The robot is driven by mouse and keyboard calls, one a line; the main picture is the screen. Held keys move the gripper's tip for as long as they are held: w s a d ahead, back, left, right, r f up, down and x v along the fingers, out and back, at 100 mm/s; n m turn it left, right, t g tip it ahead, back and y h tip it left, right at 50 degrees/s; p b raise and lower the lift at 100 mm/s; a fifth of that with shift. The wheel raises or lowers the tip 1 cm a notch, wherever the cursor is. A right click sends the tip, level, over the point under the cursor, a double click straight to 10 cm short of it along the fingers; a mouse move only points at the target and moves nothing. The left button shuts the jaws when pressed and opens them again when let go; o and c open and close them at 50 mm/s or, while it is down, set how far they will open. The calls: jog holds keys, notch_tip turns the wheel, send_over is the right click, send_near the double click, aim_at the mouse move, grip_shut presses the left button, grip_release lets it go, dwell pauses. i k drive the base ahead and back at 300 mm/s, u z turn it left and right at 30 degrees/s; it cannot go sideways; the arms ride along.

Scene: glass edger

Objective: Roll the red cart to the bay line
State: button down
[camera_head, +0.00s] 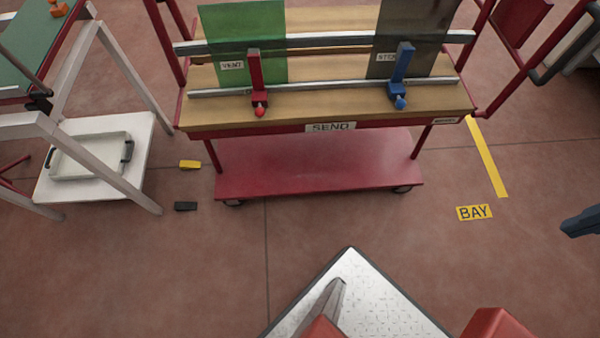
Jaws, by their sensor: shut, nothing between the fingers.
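The red cart (320,165) stands upright across the upper middle, with wooden shelves, a red lower deck and a "SEND" label on its front edge. A green sheet (235,100) and a dark sheet (380,65) stand in it, beside a red clamp (256,80) and a blue clamp (402,70). The yellow bay line (487,157) is on the floor to the right of the lower deck; the cart's top hides its far end. A yellow "BAY" plate (474,212) lies near its close end. A dark tip of my gripper (568,226) enters at the right edge, shut, empty and apart from the cart.
A pale-framed table (90,125) with a green top stands at left; a grey tray (75,165) is on its lower shelf. A yellow block (190,164) and a black block (186,206) lie on the floor between table and cart.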

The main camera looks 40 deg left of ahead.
aim_at(331, 129)
jog(key=u, duration=1.95)
jog(key=k, duration=0.95)
jog(key=z, duration=0.6)
jog(key=i, duration=0.8)
jog(key=u, duration=0.15)
